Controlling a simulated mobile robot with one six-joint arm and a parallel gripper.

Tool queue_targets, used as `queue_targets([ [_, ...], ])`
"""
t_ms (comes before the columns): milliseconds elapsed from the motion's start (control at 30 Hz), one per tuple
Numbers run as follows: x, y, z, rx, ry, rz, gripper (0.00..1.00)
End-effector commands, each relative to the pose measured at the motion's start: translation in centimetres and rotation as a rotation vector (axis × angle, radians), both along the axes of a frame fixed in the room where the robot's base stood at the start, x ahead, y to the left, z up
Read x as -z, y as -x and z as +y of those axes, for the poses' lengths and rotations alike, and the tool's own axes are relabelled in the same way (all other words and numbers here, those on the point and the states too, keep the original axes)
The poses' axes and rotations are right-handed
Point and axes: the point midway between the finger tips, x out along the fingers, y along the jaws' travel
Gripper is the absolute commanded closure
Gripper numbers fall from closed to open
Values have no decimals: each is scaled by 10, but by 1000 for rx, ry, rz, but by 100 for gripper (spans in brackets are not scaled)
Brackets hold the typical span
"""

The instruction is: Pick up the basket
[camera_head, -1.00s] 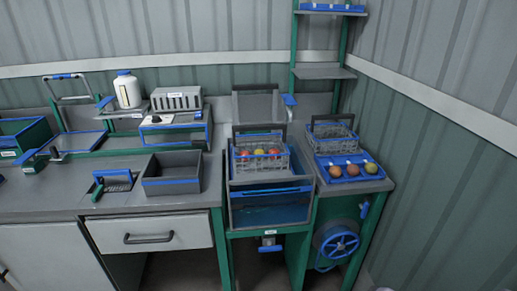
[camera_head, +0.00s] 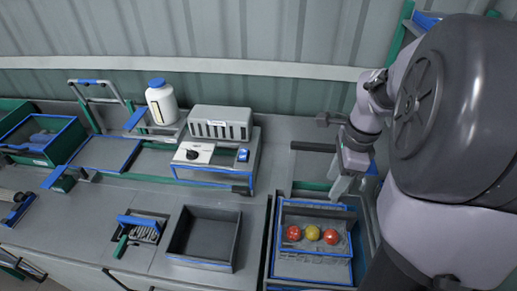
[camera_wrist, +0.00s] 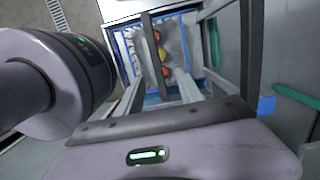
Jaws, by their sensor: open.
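The basket (camera_head: 313,250) is a grey wire crate holding red and yellow tomatoes, sitting in the blue-edged tank (camera_head: 310,283) at the lower right of the head view. It also shows at the top of the wrist view (camera_wrist: 178,42), with its dark handle bar running across the tomatoes. My gripper (camera_head: 342,188) is open and empty, pointing down near the back right of the basket. In the wrist view its two pale fingers (camera_wrist: 158,84) lie on either side of the dark bar. I cannot tell whether they touch it.
An empty grey bin (camera_head: 203,237) stands on the counter left of the tank. A brush (camera_head: 140,228) lies in a recess further left. A grey device (camera_head: 220,124) and a white bottle (camera_head: 161,101) stand behind. My arm hides the right side.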

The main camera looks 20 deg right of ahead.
Motion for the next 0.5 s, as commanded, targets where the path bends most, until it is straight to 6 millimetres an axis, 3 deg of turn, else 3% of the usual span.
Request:
queue_targets([
  [167,18,-1,2,1,-2,1,56],
  [400,92,-5,10,-2,-2,2,56],
  [500,112,-7,12,-3,-1,0,56],
])
